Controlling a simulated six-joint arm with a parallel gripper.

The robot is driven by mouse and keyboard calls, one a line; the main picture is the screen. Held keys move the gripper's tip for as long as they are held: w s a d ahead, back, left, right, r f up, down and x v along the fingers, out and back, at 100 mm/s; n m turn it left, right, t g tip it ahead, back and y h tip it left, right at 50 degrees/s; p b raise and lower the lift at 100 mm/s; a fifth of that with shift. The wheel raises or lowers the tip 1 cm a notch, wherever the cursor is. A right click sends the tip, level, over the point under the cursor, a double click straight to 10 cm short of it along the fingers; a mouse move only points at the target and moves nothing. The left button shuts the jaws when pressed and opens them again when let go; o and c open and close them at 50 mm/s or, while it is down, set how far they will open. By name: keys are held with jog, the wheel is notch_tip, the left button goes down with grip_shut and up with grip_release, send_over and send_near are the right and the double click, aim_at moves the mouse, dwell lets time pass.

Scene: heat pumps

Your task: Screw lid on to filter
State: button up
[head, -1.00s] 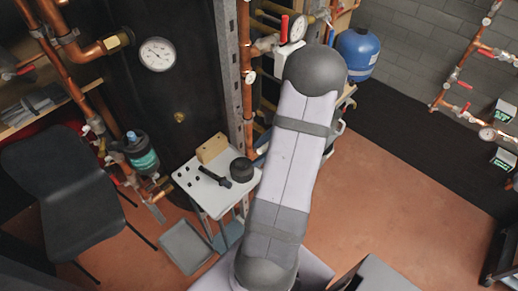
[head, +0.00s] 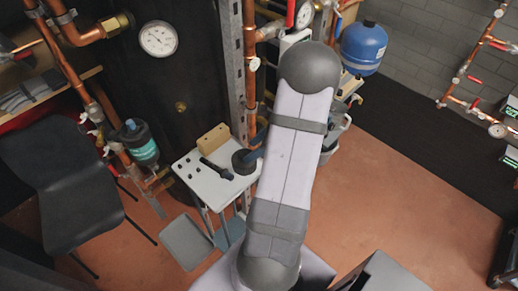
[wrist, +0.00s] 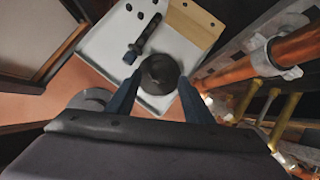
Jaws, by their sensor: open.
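The black round lid (head: 244,162) lies on the right part of a small white table (head: 213,192). In the wrist view the lid (wrist: 160,72) is between and beyond the fingertips. My gripper (wrist: 158,80) is open and empty, its two dark blue fingers on either side of the lid in that view; I cannot tell whether they touch it. In the head view my gripper (head: 258,140) is partly hidden behind my arm, close to the lid. The filter (head: 138,146), a dark cylinder with a teal label, is mounted on the copper pipes at left.
On the table are a black wrench-like tool (head: 215,169), a wooden block (head: 213,139) and several small black pieces. A black chair (head: 62,180) stands at left. Copper pipes (wrist: 290,50) and a metal post (head: 236,80) rise close to the right of the table.

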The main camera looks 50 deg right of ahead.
aim_at(247, 154)
jog(key=shift+b+x, duration=0.8)
jog(key=shift+x, duration=1.15)
jog(key=shift+c, duration=0.2)
jog(key=shift+s+a+f, duration=0.1)
jog(key=shift+f, duration=0.05)
jog(key=c, duration=1)
jog(key=shift+c, duration=0.2)
jog(key=shift+r+p, duration=2.8)
jog(key=shift+r, duration=0.35)
